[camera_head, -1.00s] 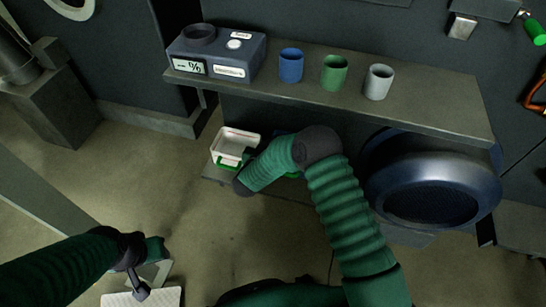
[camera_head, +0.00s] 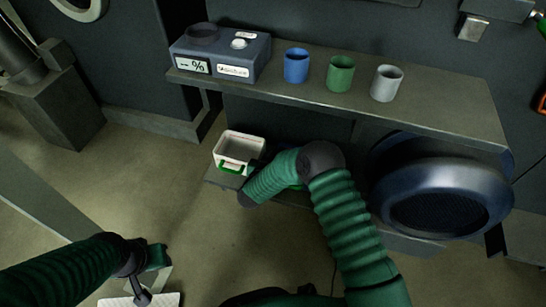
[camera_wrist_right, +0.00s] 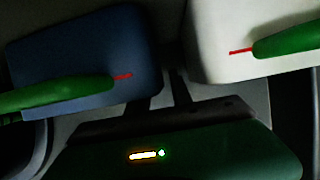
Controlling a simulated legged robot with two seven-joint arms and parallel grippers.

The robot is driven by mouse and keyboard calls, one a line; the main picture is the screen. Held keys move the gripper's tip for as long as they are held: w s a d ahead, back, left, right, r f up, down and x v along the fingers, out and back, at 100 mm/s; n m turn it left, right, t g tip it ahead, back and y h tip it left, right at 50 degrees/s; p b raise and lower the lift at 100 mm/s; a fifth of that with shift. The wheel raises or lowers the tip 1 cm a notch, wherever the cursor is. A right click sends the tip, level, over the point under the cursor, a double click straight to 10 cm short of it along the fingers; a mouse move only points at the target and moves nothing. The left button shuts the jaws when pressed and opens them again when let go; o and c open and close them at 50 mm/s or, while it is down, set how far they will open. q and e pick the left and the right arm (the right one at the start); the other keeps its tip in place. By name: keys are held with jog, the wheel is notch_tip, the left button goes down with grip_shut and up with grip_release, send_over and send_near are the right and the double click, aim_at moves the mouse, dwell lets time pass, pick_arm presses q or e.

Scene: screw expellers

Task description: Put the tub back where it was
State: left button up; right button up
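A white tub (camera_head: 241,147) with a green handle stands on the low shelf under the bench, left of my right arm. It also shows at the upper right of the right wrist view (camera_wrist_right: 262,30). A blue tub (camera_wrist_right: 85,55) with a green handle is at the left of that view; in the head view it is largely hidden behind my arm. My right gripper (camera_wrist_right: 162,97) points between the tubs, its two dark fingers apart with nothing seen between them. In the head view its fingers are hidden. My left gripper (camera_head: 150,278) is low at the left, fingers unclear.
The bench above holds a scale box (camera_head: 220,55), a blue cup (camera_head: 296,66), a green cup (camera_head: 340,75) and a grey cup (camera_head: 386,84). A large dark round machine part (camera_head: 440,195) is right of my right arm. Open floor (camera_head: 165,190) lies to the left.

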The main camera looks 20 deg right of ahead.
jog(key=shift+r, duration=0.15)
jog(key=p+v, duration=0.6)
jog(key=v, duration=0.6)
jog(key=w+a+r+n+y, duration=0.1)
jog(key=a+r+n+y, duration=0.25)
jog(key=r+y, duration=0.4)
jog(key=s+d+r+n+g, duration=0.1)
jog(key=s+d+g, duration=0.3)
jog(key=s, duration=0.7)
jog(key=s+d+r+n+g, duration=0.2)
jog(key=s+d+r+g, duration=0.2)
jog(key=s, duration=0.8)
jog(key=shift+s+d+g, duration=0.3)
jog(key=shift+s+d, duration=0.05)
jog(key=shift+d, duration=0.75)
jog(key=w+p+v, duration=0.2)
jog(key=p+v, duration=0.9)
jog(key=w+r+p+v, duration=0.1)
jog(key=w+p+v, duration=0.2)
jog(key=p+v, duration=0.8)
jog(key=w+p+v, duration=0.2)
jog(key=p+v, duration=0.9)
jog(key=p, duration=0.1)
jog(key=shift+w+a+r, duration=0.2)
jog(key=shift+w+r, duration=0.05)
jog(key=shift+r, duration=0.4)
